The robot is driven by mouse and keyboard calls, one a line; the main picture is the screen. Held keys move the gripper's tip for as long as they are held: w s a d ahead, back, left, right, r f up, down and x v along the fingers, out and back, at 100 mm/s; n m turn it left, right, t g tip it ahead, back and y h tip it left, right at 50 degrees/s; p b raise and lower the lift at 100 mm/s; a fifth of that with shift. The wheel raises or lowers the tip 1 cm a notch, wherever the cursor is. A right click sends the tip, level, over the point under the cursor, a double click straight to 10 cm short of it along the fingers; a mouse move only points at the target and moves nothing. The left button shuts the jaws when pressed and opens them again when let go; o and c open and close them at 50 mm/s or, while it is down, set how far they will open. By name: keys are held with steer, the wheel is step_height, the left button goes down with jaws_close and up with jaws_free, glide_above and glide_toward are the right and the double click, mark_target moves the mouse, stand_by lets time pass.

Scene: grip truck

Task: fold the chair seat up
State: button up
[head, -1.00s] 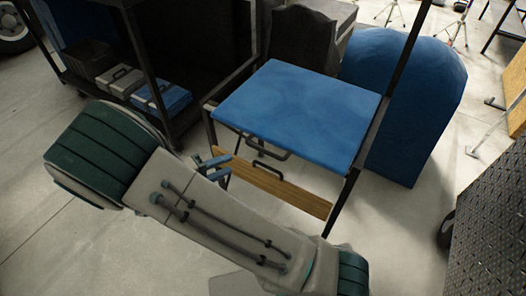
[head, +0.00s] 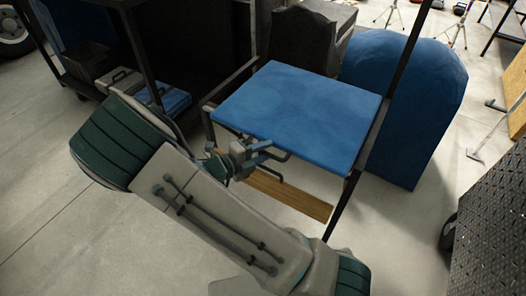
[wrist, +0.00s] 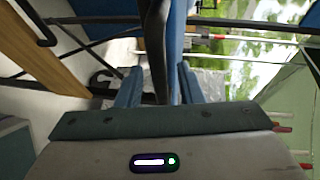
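The blue chair seat (head: 300,110) lies flat, folded down, in a dark metal frame. A dark handle (head: 277,156) is at its front edge. My gripper (head: 268,150) is at that front edge, by the handle. In the wrist view my gripper (wrist: 159,88) has its two blue fingers apart. The dark handle (wrist: 155,45) and the edge of the blue seat (wrist: 176,35) reach down between them. I see a gap beside the handle, and whether a finger touches it I cannot tell.
A wooden board (head: 290,197) is below the seat, also seen in the wrist view (wrist: 40,50). A dark shelf cart with cases (head: 165,98) stands left. A blue rounded block (head: 415,110) is behind right. A dark textured panel (head: 490,215) is at right. Floor at left is clear.

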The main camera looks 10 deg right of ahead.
jaws_close()
